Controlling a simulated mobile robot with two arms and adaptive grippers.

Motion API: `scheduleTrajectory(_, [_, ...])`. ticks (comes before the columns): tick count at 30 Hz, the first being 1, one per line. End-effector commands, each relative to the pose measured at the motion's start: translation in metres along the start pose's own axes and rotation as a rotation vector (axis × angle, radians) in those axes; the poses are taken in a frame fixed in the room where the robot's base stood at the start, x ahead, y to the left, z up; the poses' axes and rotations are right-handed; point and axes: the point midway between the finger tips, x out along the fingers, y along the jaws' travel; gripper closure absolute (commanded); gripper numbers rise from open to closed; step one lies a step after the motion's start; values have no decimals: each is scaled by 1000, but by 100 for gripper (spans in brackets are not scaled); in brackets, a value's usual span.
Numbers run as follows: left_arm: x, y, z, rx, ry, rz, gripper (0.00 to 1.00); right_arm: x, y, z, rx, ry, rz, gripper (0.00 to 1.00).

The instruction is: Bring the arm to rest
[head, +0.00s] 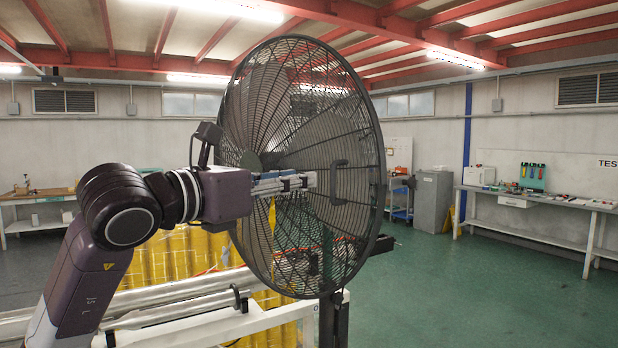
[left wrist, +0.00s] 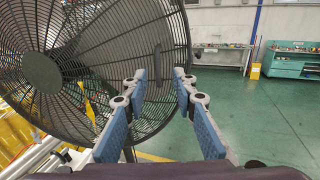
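My left arm (head: 117,215) comes in from the left in the head view, raised in front of a large black caged fan (head: 345,225). My left gripper (head: 312,180) points right, and its fingers show against the fan's cage. In the left wrist view the left gripper (left wrist: 160,78) is open, with its blue-padded fingers apart and nothing between them. The fan also shows in the left wrist view (left wrist: 90,60), behind the left finger. I cannot tell whether the fingers touch the cage. My right gripper is in neither view.
A white frame (head: 215,333) with metal bars and yellow panels (head: 180,255) stands below the arm. A workbench (head: 535,200) and a grey cabinet (head: 433,200) are along the right and back walls. The green floor (head: 450,290) at right is clear.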

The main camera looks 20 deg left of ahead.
Motion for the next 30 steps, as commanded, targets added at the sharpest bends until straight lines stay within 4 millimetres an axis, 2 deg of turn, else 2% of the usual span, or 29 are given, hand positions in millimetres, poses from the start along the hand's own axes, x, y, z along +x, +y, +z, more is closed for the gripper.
scheduleTrajectory(4, [-7, 0, 0, 2, 0, 1, 74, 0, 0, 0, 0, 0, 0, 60])
scheduleTrajectory(17, [-7, 0, 0, 1, 0, 0, 74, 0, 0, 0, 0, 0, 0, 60])
scheduleTrajectory(20, [0, -3, -9, -23, 18, -25, 74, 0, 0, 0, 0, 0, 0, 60])
scheduleTrajectory(23, [22, -11, -39, -112, 72, -110, 74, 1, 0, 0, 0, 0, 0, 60])
scheduleTrajectory(26, [55, -26, -89, -303, 149, -255, 74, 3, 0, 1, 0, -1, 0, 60])
scheduleTrajectory(30, [98, -38, -168, -693, 215, -427, 74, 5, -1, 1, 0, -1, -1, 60])
